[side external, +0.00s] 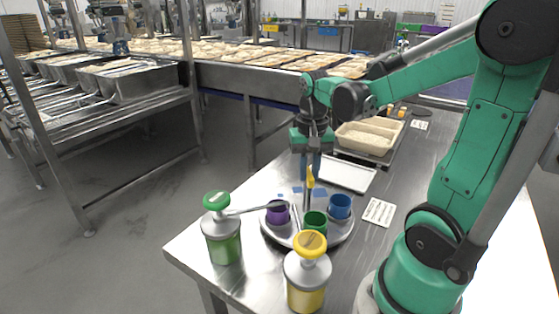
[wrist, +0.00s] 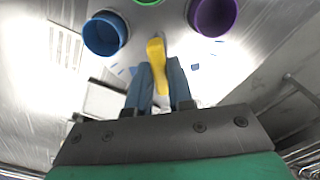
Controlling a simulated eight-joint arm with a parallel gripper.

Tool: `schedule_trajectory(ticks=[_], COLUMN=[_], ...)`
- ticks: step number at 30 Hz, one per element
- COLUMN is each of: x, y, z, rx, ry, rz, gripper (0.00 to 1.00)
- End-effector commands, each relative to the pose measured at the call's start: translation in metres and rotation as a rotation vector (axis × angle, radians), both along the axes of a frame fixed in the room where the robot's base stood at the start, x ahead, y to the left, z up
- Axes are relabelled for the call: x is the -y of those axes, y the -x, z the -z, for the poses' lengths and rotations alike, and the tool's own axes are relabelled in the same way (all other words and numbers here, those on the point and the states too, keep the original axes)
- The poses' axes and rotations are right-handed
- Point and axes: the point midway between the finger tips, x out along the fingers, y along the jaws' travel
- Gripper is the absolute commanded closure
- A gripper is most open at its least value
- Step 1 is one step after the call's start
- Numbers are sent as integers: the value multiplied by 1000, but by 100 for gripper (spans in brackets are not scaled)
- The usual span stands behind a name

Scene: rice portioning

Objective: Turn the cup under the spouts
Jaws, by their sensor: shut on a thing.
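A round metal turntable (side external: 345,232) carries a purple cup (side external: 278,217), a green cup (side external: 315,222) and a blue cup (side external: 340,206). A yellow handle (side external: 310,177) stands upright near its middle. My gripper (wrist: 160,80) is shut on the yellow handle (wrist: 157,60), with one blue finger on each side. A green pump bottle (side external: 222,240) stands left of the turntable, its spout (side external: 250,210) reaching over to the purple cup. A yellow pump bottle (side external: 305,283) stands in front, close to the green cup; its spout end is unclear. The wrist view shows the blue cup (wrist: 104,34) and purple cup (wrist: 213,16).
Behind the turntable are a white flat plate (side external: 347,174) and a tan two-part tray (side external: 368,135). A white card (side external: 379,212) lies to the right. The steel table's (side external: 195,255) left edge is near the green pump bottle.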

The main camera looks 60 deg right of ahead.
Motion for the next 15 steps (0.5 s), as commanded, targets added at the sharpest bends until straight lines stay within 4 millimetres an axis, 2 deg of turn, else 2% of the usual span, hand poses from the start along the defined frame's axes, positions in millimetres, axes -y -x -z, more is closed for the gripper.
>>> schedule_trajectory(ticks=[15], x=[0], y=[1], z=[0], rx=[-2], ry=[-1], rz=[258], gripper=[100])
